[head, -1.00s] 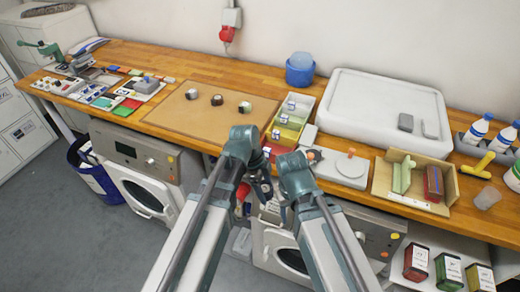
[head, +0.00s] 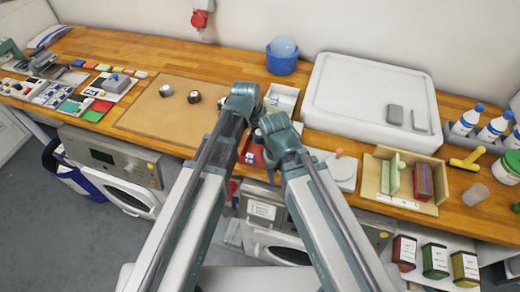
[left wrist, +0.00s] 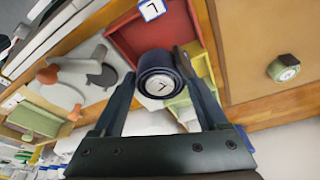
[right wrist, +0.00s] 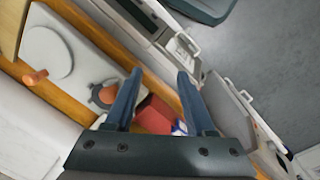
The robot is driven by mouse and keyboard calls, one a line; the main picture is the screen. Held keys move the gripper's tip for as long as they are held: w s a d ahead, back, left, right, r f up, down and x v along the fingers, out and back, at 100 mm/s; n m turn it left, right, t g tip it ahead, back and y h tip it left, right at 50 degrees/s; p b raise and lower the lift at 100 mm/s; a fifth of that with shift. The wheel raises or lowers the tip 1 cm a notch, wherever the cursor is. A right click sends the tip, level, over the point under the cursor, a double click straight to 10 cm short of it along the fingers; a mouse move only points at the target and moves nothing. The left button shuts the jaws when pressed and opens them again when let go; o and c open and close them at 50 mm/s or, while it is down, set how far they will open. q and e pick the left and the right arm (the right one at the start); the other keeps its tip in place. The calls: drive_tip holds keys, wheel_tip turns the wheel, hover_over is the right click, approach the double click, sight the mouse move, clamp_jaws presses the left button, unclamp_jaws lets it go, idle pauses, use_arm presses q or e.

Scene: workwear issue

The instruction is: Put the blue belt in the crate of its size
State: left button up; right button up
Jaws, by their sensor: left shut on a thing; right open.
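The blue belt (left wrist: 158,85) is a dark navy roll with a pale round tag on its end. My left gripper (left wrist: 155,68) is shut on it and holds it over the red crate (left wrist: 140,35), close to the yellow crate (left wrist: 178,100). The red crate's label (left wrist: 151,9) bears a letter like a turned L. In the head view the arms hide much of the crate row; the white crate (head: 281,98) at its far end and part of the red crate (head: 253,152) show. My right gripper (right wrist: 160,75) is open and empty near the red crate.
Other belt rolls (head: 194,97) stand on the brown mat (head: 155,112) left of the crates. A scale-like white device (head: 340,172) and a wooden tray (head: 400,200) lie to the right. The counter's front edge is close.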

use_arm(q)
drive_tip(key=b, duration=0.6)
hover_over(260, 156)
drive_tip(key=shift+f, duration=3.15)
drive_tip(key=shift+f, duration=0.15)
wheel_tip(260, 156, down, 3)
drive_tip(key=b, duration=0.4)
drive_tip(key=shift+f, duration=0.2)
drive_tip(key=shift+f, duration=0.2)
drive_tip(key=o, duration=1.6)
drive_tip(key=shift+c, duration=0.2)
drive_tip(key=shift+r, duration=0.15)
